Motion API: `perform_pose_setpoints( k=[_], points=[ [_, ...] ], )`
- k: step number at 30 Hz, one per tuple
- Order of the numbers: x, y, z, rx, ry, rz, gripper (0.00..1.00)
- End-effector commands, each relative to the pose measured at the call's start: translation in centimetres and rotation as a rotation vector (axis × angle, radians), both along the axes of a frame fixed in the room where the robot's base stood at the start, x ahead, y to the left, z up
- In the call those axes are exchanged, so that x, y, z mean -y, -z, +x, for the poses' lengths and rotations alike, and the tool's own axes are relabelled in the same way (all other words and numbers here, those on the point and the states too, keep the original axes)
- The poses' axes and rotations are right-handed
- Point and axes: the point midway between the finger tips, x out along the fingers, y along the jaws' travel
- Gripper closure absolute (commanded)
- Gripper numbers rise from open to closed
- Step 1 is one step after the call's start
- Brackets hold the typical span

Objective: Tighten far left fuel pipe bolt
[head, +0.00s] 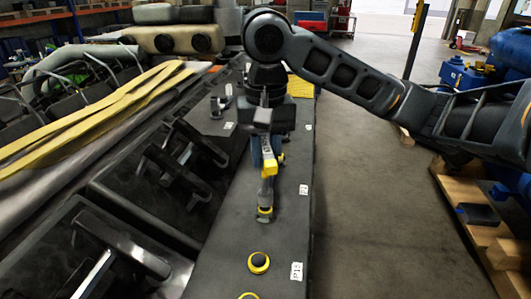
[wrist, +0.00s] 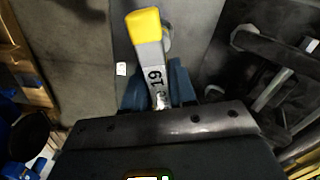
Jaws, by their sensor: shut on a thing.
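My gripper (head: 264,150) is shut on a grey wrench (wrist: 155,68) marked 19, with a yellow end (wrist: 143,22). The blue fingers (wrist: 180,85) press on its shaft from both sides. In the head view the wrench (head: 267,185) slants down towards the dark engine top. Its lower end is at a yellow-ringed bolt (head: 264,213); I cannot tell whether it is seated on it. Another yellow-ringed bolt (head: 258,262) sits nearer me, uncovered. I cannot tell which bolt is the far left one.
White labels (head: 296,271) line the right edge of the dark engine top (head: 225,265). Black brackets (head: 175,165) stand to its left. Yellow straps (head: 100,110) lie farther left. Bare floor (head: 365,220) is to the right, with a wooden pallet (head: 465,225) beyond.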

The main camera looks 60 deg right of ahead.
Motion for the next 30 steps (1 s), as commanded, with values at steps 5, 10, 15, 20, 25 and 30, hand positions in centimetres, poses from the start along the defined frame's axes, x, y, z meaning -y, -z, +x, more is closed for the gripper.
perform_pose_setpoints(
  k=[5,10,15,20,25,30],
  points=[
    [0.01,-0.02,0.02,0.001,-0.136,-0.001,1.0],
    [0.01,-0.01,0.03,0.001,-0.269,-0.001,1.0],
    [0.0,0.01,0.04,0.001,-0.402,-0.001,1.0],
    [0.01,0.02,0.05,0.001,-0.527,-0.001,1.0],
    [0.01,0.03,0.06,0.002,-0.661,-0.001,1.0],
    [0.0,0.03,0.05,0.001,-0.794,0.0,1.0]
  ],
)
